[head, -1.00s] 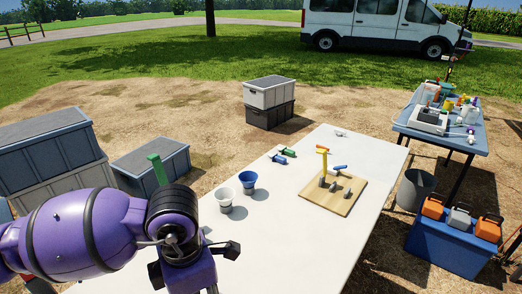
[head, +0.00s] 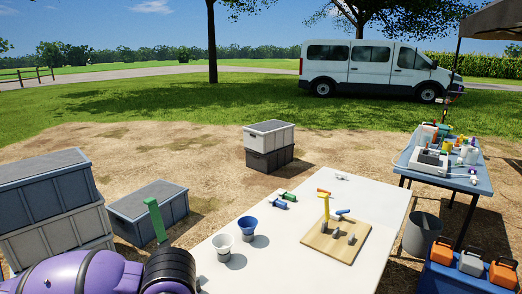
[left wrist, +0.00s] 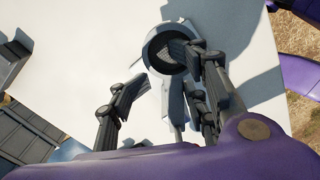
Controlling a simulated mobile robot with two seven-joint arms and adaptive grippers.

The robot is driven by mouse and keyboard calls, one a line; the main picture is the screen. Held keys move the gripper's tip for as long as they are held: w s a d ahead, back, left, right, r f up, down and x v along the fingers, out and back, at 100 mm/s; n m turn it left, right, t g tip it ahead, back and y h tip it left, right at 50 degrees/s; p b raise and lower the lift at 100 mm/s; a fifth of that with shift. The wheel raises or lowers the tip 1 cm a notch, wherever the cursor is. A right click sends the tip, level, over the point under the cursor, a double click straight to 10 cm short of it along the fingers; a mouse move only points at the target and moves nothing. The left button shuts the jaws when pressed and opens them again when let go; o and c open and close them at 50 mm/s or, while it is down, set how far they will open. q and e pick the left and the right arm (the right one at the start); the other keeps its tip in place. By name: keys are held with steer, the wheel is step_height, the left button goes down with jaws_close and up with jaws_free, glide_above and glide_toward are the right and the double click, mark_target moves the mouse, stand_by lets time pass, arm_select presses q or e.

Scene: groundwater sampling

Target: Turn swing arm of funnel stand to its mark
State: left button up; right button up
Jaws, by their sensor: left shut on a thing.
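The funnel stand shows in the left wrist view as a grey ring with a dark inside, and its swing arm (left wrist: 173,105) runs down from the ring. My left gripper (left wrist: 160,74) is around this part, one dark finger on the left and others on the right, one tip overlapping the ring. It is shut on the swing arm, though the exact contact is hard to see. I cannot make out the mark. My right gripper is in neither view.
The white table (head: 300,262) holds a white cup (head: 223,246), a blue cup (head: 247,228), green and blue tools (head: 282,199) and a wooden board (head: 337,243) with a yellow post. Grey crates (head: 55,205) stand at left; a bin (head: 421,235) and a blue table are at right.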

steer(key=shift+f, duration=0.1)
arm_select(q)
steer(key=s+m+b, duration=0.1)
steer(key=m, duration=0.1)
steer(key=s+d+m+b, duration=0.1)
steer(key=s+m, duration=0.1)
steer(key=shift+s+d+f+m, duration=0.1)
steer(key=shift+s+m, duration=0.15)
steer(key=shift+m, duration=0.05)
steer(key=shift+s+d+m, duration=0.1)
steer(key=shift+s+m, duration=0.25)
steer(key=shift+m, duration=0.15)
steer(key=shift+c, duration=0.2)
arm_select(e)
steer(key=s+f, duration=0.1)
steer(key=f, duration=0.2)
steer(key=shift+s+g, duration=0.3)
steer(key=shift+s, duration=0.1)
arm_select(q)
steer(key=shift+o, duration=0.2)
